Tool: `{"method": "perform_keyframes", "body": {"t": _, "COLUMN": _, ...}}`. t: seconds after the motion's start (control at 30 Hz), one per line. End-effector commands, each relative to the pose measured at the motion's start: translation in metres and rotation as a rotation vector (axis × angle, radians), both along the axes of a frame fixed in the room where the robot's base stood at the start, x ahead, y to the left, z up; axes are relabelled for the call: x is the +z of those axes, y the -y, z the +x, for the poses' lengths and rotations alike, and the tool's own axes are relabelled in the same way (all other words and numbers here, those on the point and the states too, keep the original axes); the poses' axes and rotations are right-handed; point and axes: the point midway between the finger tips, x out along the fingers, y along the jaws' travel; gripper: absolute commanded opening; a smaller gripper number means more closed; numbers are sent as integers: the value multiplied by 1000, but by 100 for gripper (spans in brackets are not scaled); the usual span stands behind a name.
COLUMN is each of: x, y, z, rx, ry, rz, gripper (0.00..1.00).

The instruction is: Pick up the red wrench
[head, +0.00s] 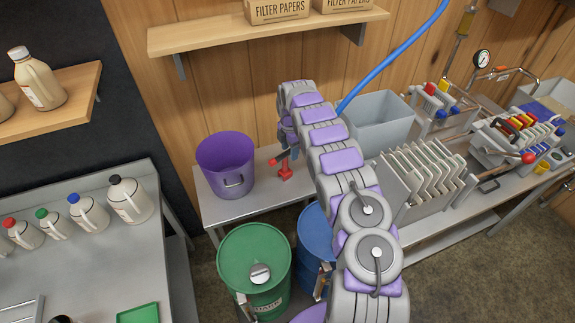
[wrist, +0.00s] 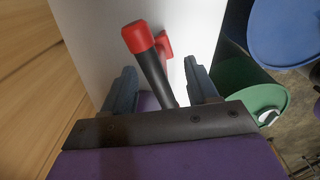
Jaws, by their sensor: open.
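The red wrench (head: 285,173) is on the small metal table in the head view, just right of the purple bucket, and is partly hidden by my gripper. In the wrist view a dark shaft with a red end (wrist: 138,37) lies between my fingers, with another red part (wrist: 165,44) behind it. My gripper (wrist: 160,85) is open, one finger on each side of the dark shaft. In the head view my gripper (head: 289,150) is small and reaches down over the red parts. I cannot tell whether a finger touches them.
A purple bucket (head: 225,164) stands left on the metal table (head: 225,208). A green barrel (head: 254,270) and a blue barrel (head: 313,235) stand in front. A grey bin (head: 381,122) and a rack of plates (head: 425,170) are at right. A wooden shelf (head: 260,33) hangs above.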

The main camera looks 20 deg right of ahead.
Motion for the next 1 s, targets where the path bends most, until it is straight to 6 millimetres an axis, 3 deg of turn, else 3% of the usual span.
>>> {"method": "perform_keyframes", "body": {"t": 0.27, "x": -19, "y": -12, "z": 0, "rx": 4, "ry": -2, "rz": -12, "gripper": 58}}
{"method": "perform_keyframes", "body": {"t": 0.53, "x": -58, "y": -8, "z": 2, "rx": 1, "ry": -1, "rz": -1, "gripper": 58}}
{"method": "perform_keyframes", "body": {"t": 0.8, "x": -61, "y": -9, "z": 2, "rx": 1, "ry": 2, "rz": -4, "gripper": 58}}
{"method": "perform_keyframes", "body": {"t": 1.0, "x": -61, "y": -14, "z": 2, "rx": 1, "ry": 0, "rz": -9, "gripper": 40}}
